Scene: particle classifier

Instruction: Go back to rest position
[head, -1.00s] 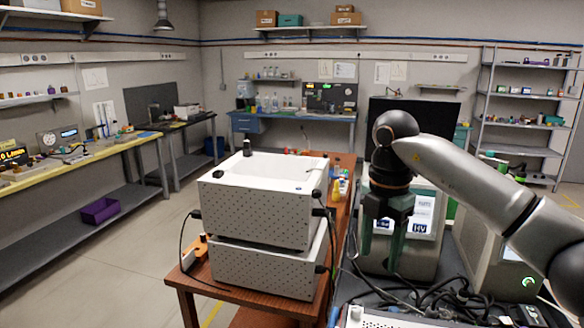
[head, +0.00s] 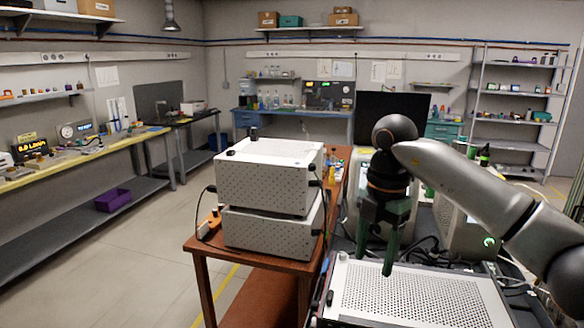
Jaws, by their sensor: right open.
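My right gripper (head: 376,262) hangs from my right arm, which comes in from the right. Its dark green fingers point down, apart, with nothing between them. It is in front of a light-coloured instrument and near the far edge of a box with a perforated white top (head: 415,292). I cannot tell the exact height above that box. My left gripper is not in the head view.
Two stacked white perforated boxes (head: 268,180) stand on a brown wooden table (head: 205,262) left of the gripper. Cables lie behind the perforated box. A metal shelf (head: 512,93) stands at the back right. Open floor (head: 130,265) lies left of the table.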

